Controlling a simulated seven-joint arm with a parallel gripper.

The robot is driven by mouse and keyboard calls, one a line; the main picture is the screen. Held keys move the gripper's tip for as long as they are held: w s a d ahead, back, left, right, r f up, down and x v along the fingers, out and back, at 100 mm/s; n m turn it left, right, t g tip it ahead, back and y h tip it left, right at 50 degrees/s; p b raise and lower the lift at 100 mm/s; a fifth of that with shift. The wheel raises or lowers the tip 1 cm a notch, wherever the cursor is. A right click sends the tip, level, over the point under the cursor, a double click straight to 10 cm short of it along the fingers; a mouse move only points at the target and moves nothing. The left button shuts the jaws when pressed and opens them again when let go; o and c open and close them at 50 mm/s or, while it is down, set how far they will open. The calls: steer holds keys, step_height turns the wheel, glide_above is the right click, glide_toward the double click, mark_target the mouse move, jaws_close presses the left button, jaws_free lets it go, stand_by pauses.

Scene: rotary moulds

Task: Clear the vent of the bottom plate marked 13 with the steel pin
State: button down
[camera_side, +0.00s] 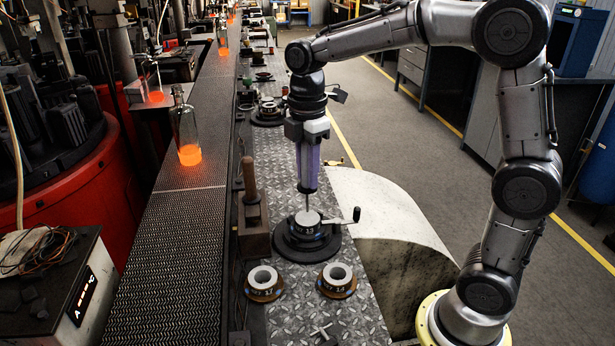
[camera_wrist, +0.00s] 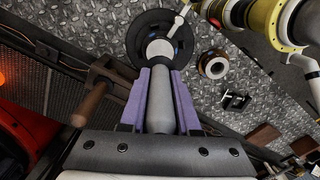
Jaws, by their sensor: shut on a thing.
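The bottom plate marked 13 (camera_side: 309,230) sits on a round black stand (camera_side: 288,244) with a crank handle on its right side. In the wrist view the plate's pale top (camera_wrist: 160,47) lies just beyond the fingers. My gripper (camera_side: 307,190), with purple fingers, points straight down above the plate. It is shut on the steel pin (camera_wrist: 161,100), a grey cylinder between the fingers. The pin's thin lower end (camera_side: 307,202) reaches down to the plate's top or just above it; I cannot tell whether it is in the vent. The vent itself is hidden.
Two more ring-shaped plates stand nearer the camera, one at left (camera_side: 263,281) and one marked 14 (camera_side: 337,278). A wooden-handled tool (camera_side: 250,182) stands upright left of the stand. A conveyor (camera_side: 175,255) with glowing bottles (camera_side: 187,135) runs along the left.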

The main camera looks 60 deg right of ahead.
steer(key=shift+r, duration=2.6)
